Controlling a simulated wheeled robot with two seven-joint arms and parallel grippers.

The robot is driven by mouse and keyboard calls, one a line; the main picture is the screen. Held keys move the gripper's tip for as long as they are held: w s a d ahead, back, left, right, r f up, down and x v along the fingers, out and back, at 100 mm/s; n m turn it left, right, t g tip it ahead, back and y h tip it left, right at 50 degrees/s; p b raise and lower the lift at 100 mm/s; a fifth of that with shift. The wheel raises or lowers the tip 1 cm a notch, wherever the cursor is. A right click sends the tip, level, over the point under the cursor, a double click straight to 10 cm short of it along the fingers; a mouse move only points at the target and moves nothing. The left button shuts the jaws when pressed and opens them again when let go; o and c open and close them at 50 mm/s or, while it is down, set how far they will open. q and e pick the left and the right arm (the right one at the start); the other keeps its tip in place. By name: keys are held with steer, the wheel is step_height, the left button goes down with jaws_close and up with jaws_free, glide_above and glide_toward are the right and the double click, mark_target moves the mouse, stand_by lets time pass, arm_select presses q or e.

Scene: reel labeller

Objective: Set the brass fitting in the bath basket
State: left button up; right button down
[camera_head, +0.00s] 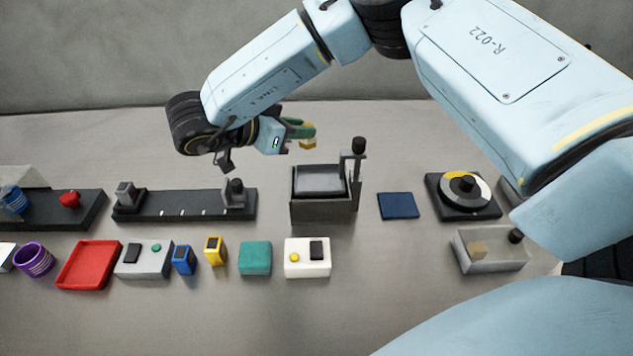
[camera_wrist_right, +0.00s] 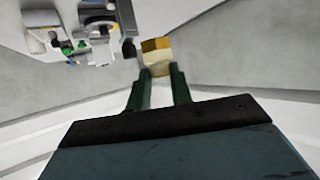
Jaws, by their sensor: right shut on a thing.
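My right gripper (camera_head: 302,131) is in the air above the back of the table, left of and behind the dark grey bath (camera_head: 322,212). Its green fingers are shut on the brass fitting (camera_head: 308,144), a small yellow-brass block. In the right wrist view the fitting (camera_wrist_right: 156,45) sticks out past the fingertips (camera_wrist_right: 162,73). The bath is an open box with a grey basket (camera_head: 320,180) at its top and a black-knobbed post at its right. The fitting is apart from the basket. My left gripper is not in view.
A dark rail fixture (camera_head: 185,213) stands left of the bath, a blue pad (camera_head: 398,206) and a round dial device (camera_head: 463,195) right. A grey box (camera_head: 490,262) holds a tan block. Small boxes and a red tray (camera_head: 88,265) line the front. The back table is clear.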

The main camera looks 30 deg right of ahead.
steer(key=shift+s+d+f+m+g, duration=0.15)
steer(key=shift+d+f+m+g, duration=0.25)
steer(key=shift+f, duration=0.2)
steer(key=shift+s+d+f+m+g, duration=0.1)
steer(key=shift+d+f+m+g, duration=0.15)
steer(key=shift+d+f, duration=0.25)
step_height(320, 180, down, 4)
steer(key=shift+f+b, duration=0.15)
steer(key=shift+b, duration=0.3)
step_height(320, 180, down, 4)
steer(key=shift+a+f+b, duration=0.1)
steer(key=shift+f+b, duration=0.05)
steer(key=shift+b, duration=0.25)
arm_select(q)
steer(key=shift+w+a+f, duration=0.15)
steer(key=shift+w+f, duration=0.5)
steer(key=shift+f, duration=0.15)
arm_select(e)
steer(key=shift+w, duration=0.1)
steer(key=c, duration=1.3)
jaws_free()
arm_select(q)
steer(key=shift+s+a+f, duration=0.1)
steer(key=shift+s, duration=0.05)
arm_select(e)
steer(key=shift+o, duration=0.2)
